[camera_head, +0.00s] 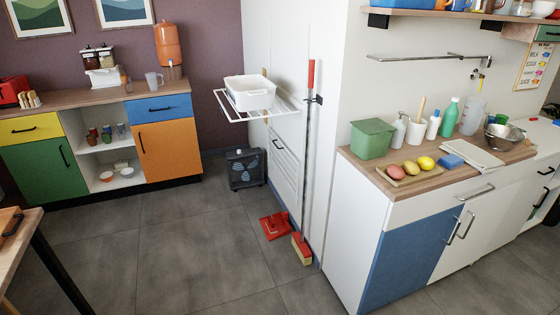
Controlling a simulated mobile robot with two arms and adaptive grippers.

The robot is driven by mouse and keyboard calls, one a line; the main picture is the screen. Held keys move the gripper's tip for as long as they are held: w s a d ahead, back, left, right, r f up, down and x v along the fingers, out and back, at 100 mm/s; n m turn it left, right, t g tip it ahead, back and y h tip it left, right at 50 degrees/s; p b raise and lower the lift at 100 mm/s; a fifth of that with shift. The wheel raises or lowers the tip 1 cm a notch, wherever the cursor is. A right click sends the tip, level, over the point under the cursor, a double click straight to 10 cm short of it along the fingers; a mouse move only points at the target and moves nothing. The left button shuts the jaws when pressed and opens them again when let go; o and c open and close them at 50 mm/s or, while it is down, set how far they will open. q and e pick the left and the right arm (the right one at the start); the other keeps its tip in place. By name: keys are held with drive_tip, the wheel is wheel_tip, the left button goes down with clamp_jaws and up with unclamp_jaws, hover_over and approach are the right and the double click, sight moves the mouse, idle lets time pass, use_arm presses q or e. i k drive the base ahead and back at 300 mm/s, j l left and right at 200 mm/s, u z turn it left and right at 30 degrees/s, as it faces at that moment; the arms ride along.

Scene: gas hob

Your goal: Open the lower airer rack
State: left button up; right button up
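The upper airer rack (232,108) is folded out from the white wall, and a white tub (250,92) stands on it. The lower airer rack (284,172) is below it, folded up flat against the wall. A small dark handle (278,145) shows near its top edge. Neither of my grippers is in view.
A broom (309,130) with a red grip stands upright at the wall corner, right of the racks. A red dustpan (274,225) and a brush head (301,248) are on the floor below. A dark box (246,168) stands left of the lower rack.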

sight(274, 141)
drive_tip(key=i+j+z, duration=0.3)
drive_tip(key=i+j, duration=0.45)
drive_tip(key=i, duration=0.2)
